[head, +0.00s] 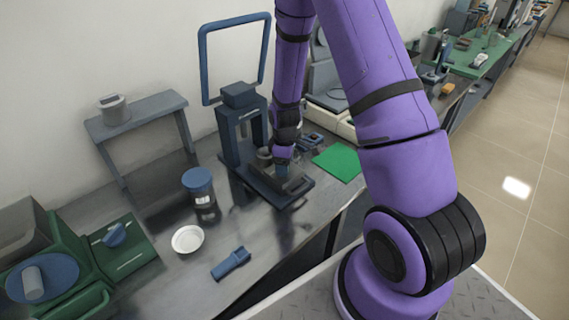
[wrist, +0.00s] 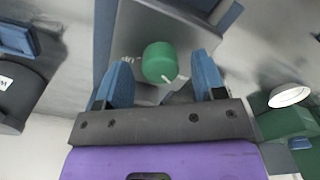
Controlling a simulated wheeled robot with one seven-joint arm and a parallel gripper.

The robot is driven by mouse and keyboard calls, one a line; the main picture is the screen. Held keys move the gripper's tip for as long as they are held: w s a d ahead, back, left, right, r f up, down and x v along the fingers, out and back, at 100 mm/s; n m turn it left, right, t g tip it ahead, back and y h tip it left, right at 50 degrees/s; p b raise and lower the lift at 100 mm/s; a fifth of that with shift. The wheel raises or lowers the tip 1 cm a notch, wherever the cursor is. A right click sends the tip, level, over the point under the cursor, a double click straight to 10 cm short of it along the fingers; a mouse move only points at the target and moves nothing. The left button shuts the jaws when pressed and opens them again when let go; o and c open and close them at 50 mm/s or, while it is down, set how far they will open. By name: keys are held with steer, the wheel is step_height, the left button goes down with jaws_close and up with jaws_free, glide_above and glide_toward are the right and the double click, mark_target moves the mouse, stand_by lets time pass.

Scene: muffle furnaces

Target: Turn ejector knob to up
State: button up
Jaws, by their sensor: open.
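A green round knob (wrist: 160,62) with a white pointer mark shows in the wrist view. The mark is at its lower right edge in that picture. The knob sits by a grey plate framed in blue. My gripper (wrist: 164,80) is open, its two blue fingers on either side of the knob with gaps visible; I cannot tell whether they touch it. In the head view my gripper (head: 283,157) is low at the dark blue press (head: 232,150) on the bench. The knob cannot be made out there, and my arm covers part of the press.
A blue-lidded jar (head: 198,182), a white dish (head: 187,239) and a blue tool (head: 231,263) lie left of the press. A green mat (head: 338,162) lies to its right. A small grey stand (head: 140,118) is against the wall. Green equipment (head: 120,250) fills the left corner.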

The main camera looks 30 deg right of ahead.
steer(key=c, duration=0.9)
